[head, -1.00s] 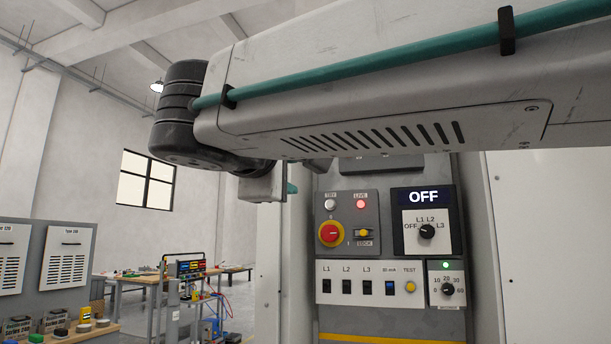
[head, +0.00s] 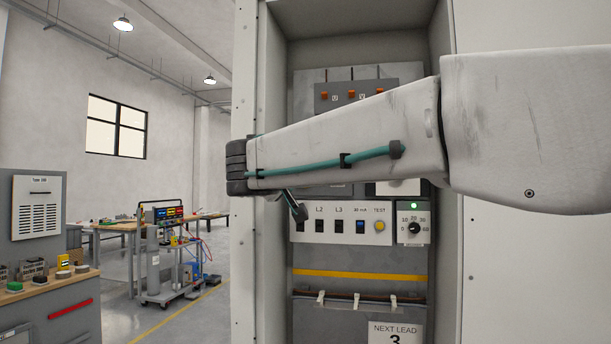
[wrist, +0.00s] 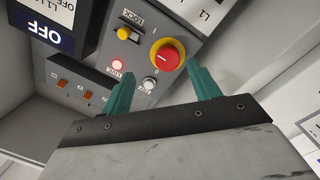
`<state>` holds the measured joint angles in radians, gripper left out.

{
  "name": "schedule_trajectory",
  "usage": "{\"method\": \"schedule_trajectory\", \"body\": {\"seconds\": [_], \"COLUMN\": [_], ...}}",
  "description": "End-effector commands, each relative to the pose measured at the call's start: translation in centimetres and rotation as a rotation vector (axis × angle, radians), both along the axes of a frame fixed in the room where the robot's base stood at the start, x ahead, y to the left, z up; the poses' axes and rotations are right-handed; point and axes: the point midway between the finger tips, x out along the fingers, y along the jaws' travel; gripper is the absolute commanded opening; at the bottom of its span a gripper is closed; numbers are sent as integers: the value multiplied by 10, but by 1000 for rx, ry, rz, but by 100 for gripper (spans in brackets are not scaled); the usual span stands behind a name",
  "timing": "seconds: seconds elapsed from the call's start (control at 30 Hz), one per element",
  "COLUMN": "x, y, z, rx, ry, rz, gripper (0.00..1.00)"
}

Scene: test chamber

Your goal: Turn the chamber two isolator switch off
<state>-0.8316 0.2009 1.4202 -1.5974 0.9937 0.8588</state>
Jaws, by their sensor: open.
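The isolator switch (wrist: 166,56) is a round red knob on a yellow ring, on a grey plate, with a 0 and a 1 mark beside it. I cannot tell exactly where it points, and I see no chamber label on it. A red LIVE lamp (wrist: 117,65) is lit beside a white button (wrist: 150,84) and a yellow LOCK slide (wrist: 128,34). My gripper (wrist: 162,74) is open and empty, its two teal fingers pointing at the panel on either side of the knob's lower edge. Contact cannot be told. In the head view my arm hides the knob.
A dark OFF display (wrist: 48,35) sits near the knob. Below my arm are a breaker strip (head: 340,232), a dial (head: 413,229) and a yellow stripe (head: 360,275). Cabinet walls (head: 272,110) enclose the panel. Benches and a trolley (head: 170,270) stand to the left.

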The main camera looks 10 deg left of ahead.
Motion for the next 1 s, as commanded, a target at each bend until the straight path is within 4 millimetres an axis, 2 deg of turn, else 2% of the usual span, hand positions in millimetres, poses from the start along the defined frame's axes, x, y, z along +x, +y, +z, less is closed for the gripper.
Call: {"method": "schedule_trajectory", "body": {"seconds": [0.1,0.23,0.37,0.7,0.83,1.0], "x": [0,1,12,64,75,78], "y": [9,13,12,6,5,4], "z": [2,2,1,2,2,2], "rx": [180,280,297,296,296,295], "ry": [-31,-43,-44,-45,-45,-45], "rz": [40,56,54,52,55,55], "gripper": [61,61,61,61,61,61]}}
